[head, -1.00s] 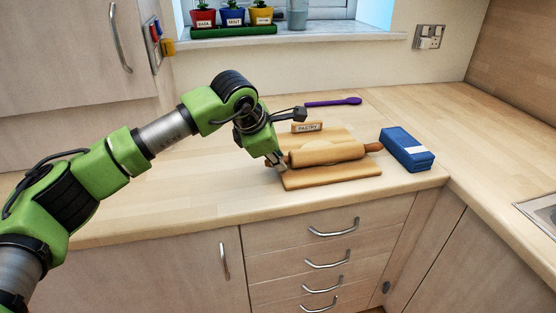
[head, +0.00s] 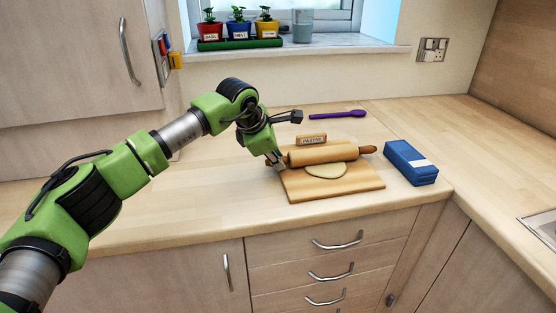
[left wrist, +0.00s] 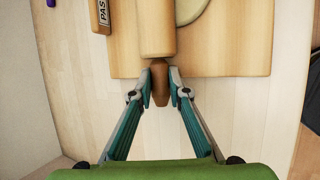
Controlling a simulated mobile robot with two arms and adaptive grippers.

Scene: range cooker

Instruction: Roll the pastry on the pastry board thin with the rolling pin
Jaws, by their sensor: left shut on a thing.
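A wooden rolling pin (head: 322,153) lies across the pastry board (head: 345,190). My left gripper (head: 278,161) is shut on its left handle; the left wrist view shows the handle (left wrist: 159,84) between the two fingertips (left wrist: 159,78). The pale, flat pastry (head: 327,170) lies on the board, its near part showing in front of the pin; the pin hides any part beyond it. A pastry edge also shows beside the pin in the left wrist view (left wrist: 188,10). My right gripper is in neither view.
A small sign (head: 311,140) lettered "PASTRY" stands behind the pin. A blue box (head: 411,163) is right of the board, and a purple spoon (head: 337,116) lies behind. Bare worktop (head: 200,205) lies left of the board.

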